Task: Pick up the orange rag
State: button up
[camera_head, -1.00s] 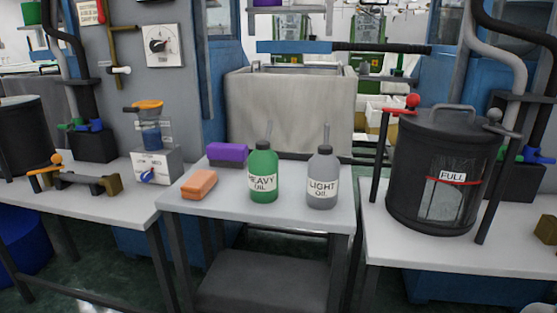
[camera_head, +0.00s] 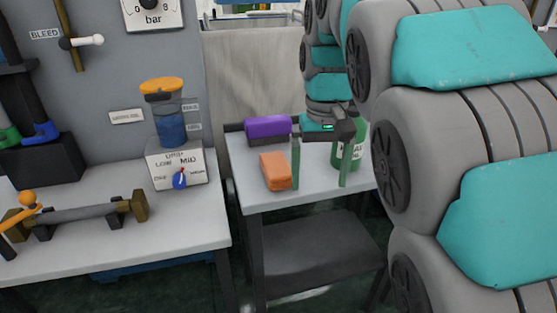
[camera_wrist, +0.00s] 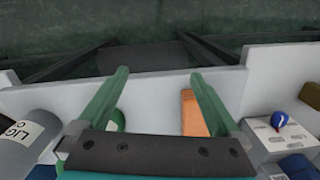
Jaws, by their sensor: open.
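The orange rag (camera_head: 276,170) is a folded block lying on the small grey table (camera_head: 240,190), near its left front edge. My gripper (camera_head: 320,186) is open, with its two green fingers apart and nothing between them. In the head view the fingers hang just right of the rag. In the wrist view the rag (camera_wrist: 190,112) shows beside the right finger, which hides part of it, so it lies towards that side of the open jaws (camera_wrist: 159,73). I cannot tell whether the finger touches the rag.
A green bottle (camera_head: 360,148) stands close by on the right, partly hidden by my gripper. A grey bottle (camera_wrist: 22,135) shows in the wrist view.

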notch_tip(320, 180, up, 5)
jog(key=n+p, duration=0.1)
jog(key=n, duration=0.1)
send_over(276, 163)
jog(key=shift+s+d+f, duration=0.1)
jog(key=shift+s+d, duration=0.05)
jog(key=shift+s, duration=0.2)
jog(key=f+b, duration=0.4)
jog(key=shift+w+f, duration=0.2)
jog(key=shift+f, duration=0.05)
jog(key=shift+w+f+p, duration=0.1)
jog(key=shift+f+p, duration=0.2)
jog(key=shift+f, duration=1.25)
jog(key=c, duration=1.4)
